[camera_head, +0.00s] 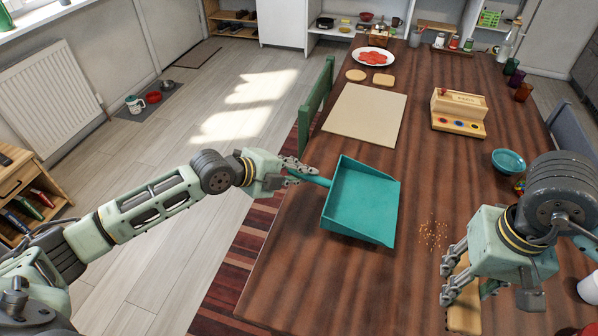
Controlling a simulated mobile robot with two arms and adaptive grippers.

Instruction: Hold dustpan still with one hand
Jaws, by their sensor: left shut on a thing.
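The teal dustpan (362,203) lies on the dark wooden table, its open edge toward the lower right. My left gripper (298,175) reaches in from the left and is shut on the dustpan's handle (315,180). A small scatter of brown crumbs (433,235) lies on the table to the right of the dustpan, apart from it. My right gripper (468,283) is at the lower right, with its fingers at either side of a light wooden piece (463,312), perhaps a brush. Whether they press on it is not clear.
A beige board (366,115), a plate of red slices (373,58) and a wooden box (458,112) stand farther back on the table (415,165). A teal bowl (508,161) is at the right. A green chair (316,105) touches the left side.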

